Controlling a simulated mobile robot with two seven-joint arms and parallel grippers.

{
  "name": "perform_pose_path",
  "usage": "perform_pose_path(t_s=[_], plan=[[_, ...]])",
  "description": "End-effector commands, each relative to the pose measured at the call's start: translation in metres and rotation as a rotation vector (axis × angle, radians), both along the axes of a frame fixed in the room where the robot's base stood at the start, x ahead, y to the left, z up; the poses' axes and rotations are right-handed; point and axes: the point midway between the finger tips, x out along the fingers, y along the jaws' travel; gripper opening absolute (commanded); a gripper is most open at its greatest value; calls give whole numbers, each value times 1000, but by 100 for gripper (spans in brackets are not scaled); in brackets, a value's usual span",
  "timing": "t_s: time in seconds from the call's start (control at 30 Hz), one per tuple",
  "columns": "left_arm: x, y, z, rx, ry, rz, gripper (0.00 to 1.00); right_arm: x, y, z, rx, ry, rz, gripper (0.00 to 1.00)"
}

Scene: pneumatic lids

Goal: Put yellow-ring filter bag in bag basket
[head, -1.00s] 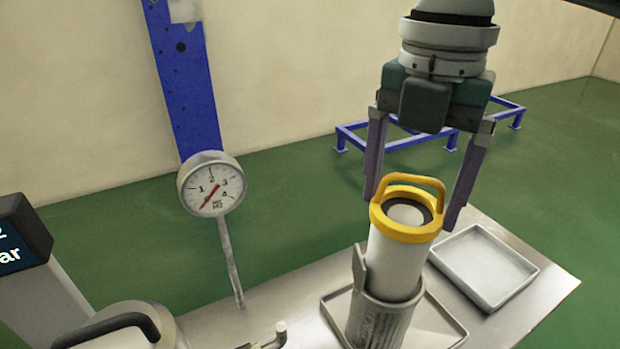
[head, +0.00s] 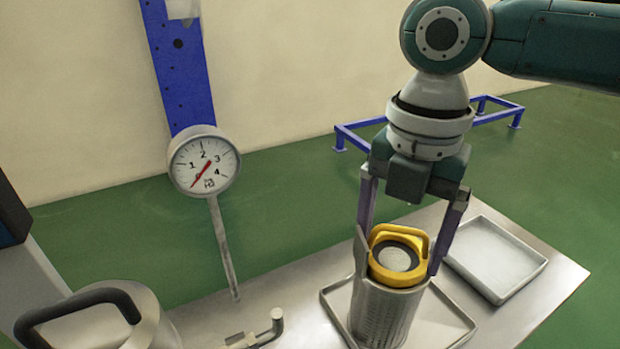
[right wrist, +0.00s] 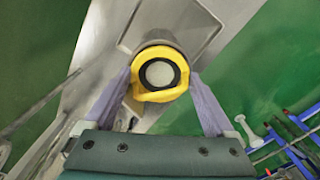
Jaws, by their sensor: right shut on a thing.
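The yellow-ring filter bag (head: 398,277) has a yellow ring with a raised handle and a dark inner rim around a pale centre. It sits upright and deep in the grey metal bag basket (head: 380,318), with its ring about at the basket's top. The pale body is hidden inside the basket. My right gripper (head: 399,254) points down with one finger on each side of the ring, shut on the bag. In the right wrist view the ring (right wrist: 160,97) lies between the two fingers. My left gripper is not in view.
The basket stands in a shallow tray (head: 452,333) on a steel table (head: 285,285). An empty tray (head: 495,260) lies to the right. A pressure gauge (head: 204,160) on a stem stands left, behind a lidded vessel (head: 150,320) with a dark handle.

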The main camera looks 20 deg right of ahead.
Motion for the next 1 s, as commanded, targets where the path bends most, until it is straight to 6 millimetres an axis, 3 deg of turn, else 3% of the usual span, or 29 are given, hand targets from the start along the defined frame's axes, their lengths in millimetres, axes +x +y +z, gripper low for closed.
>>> perform_pose_path(t_s=[0.03, 0.07, 0.13, 0.47, 0.8, 1.0], plan=[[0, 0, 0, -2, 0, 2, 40, 0, 0, -2, 0, 1, 0, 0], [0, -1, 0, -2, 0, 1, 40, 0, 0, -2, 0, 1, 0, 92], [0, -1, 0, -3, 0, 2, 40, 0, 0, -2, 0, 1, 0, 99], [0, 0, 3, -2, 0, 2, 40, 0, 0, 6, -1, -1, 0, 100], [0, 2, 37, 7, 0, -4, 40, 1, 0, 79, 1, -2, 0, 100], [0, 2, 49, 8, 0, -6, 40, 1, 1, 111, 2, -1, 0, 100]])
